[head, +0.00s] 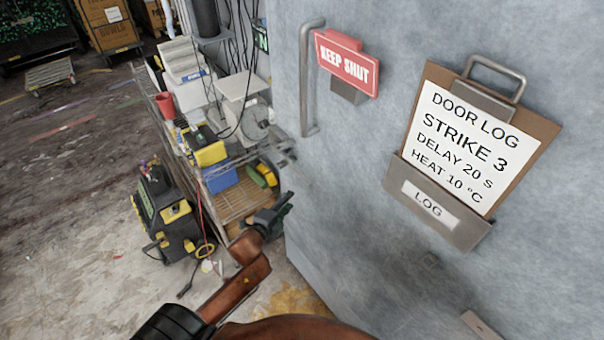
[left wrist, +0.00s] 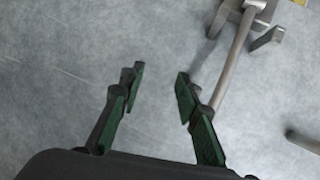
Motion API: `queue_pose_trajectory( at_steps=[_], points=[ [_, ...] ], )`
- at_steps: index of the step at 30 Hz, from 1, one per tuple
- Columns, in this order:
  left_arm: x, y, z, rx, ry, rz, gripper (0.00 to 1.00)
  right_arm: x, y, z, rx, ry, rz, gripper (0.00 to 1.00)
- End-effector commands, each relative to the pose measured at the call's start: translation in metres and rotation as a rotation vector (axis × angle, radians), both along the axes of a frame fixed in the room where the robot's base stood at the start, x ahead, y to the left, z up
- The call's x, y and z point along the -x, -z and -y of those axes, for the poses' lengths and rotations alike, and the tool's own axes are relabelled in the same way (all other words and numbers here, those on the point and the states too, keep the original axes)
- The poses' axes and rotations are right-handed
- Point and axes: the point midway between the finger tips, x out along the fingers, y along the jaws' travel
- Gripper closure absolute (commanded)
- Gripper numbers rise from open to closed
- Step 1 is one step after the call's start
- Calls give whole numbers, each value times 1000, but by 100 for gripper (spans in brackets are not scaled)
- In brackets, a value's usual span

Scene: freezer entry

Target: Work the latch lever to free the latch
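In the left wrist view, a grey metal lever (left wrist: 234,56) runs down from a bracket at the top right of a pale metal surface; it looks like the latch lever. My left gripper (left wrist: 159,75) is open, with its two green-lined fingers apart and nothing between them. The lever passes behind the right finger, outside the gap; I cannot tell whether they touch. In the head view my left gripper (head: 288,203) is at the left edge of the freezer door (head: 350,190). The lever is not clear there. My right gripper is not in view.
The door carries a tall handle (head: 307,85), a red KEEP SHUT sign (head: 346,64) and a log clipboard (head: 535,150). A loaded cart (head: 238,203) and a yellow-black machine (head: 170,212) stand to the left. Another grey bar (left wrist: 304,142) shows at the wrist view's right edge.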

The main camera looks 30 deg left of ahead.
Motion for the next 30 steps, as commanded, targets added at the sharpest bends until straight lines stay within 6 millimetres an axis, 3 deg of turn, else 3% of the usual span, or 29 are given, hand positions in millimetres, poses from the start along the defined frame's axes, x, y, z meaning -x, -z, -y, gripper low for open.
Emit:
queue_pose_trajectory(
  at_steps=[1,3,7,14,21,30],
  points=[
    [1,-34,7,-38,23,40,70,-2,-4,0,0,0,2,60],
    [3,-63,13,-82,44,78,70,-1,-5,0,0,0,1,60],
    [4,-90,20,-121,63,114,70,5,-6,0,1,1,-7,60],
    [-24,-89,20,-123,65,119,70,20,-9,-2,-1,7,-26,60],
    [-58,-81,19,-122,64,118,70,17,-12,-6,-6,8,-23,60],
    [-71,-78,19,-124,64,117,70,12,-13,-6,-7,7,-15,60]
  ],
)
